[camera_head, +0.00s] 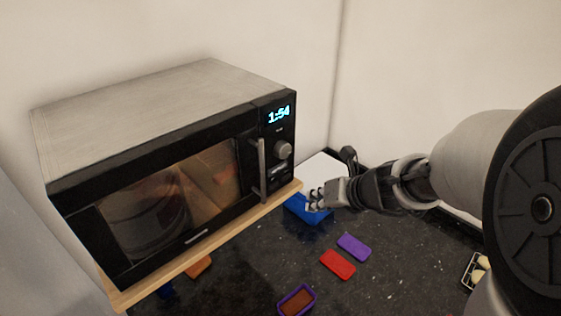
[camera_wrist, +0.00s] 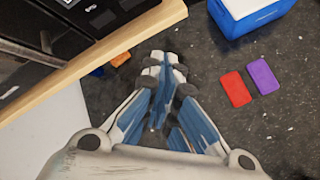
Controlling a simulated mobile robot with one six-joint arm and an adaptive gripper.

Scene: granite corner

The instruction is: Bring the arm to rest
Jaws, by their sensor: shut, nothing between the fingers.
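My gripper (camera_head: 317,199) reaches in from the right in the head view, in front of the microwave's right side. Its fingers are closed together and hold nothing; they also show at the middle of the wrist view (camera_wrist: 164,72). In the head view it overlaps a blue box (camera_head: 304,210), part of which is hidden behind it. In the wrist view the blue box with a white top (camera_wrist: 250,22) stands apart from the fingers, at the upper right.
A microwave (camera_head: 160,125) with its door shut stands on a wooden board (camera_head: 206,249). On the dark granite lie a red block (camera_head: 338,264), a purple block (camera_head: 353,247), an orange block (camera_head: 199,266) and a purple-rimmed brown tray (camera_head: 283,302). Walls close the corner behind.

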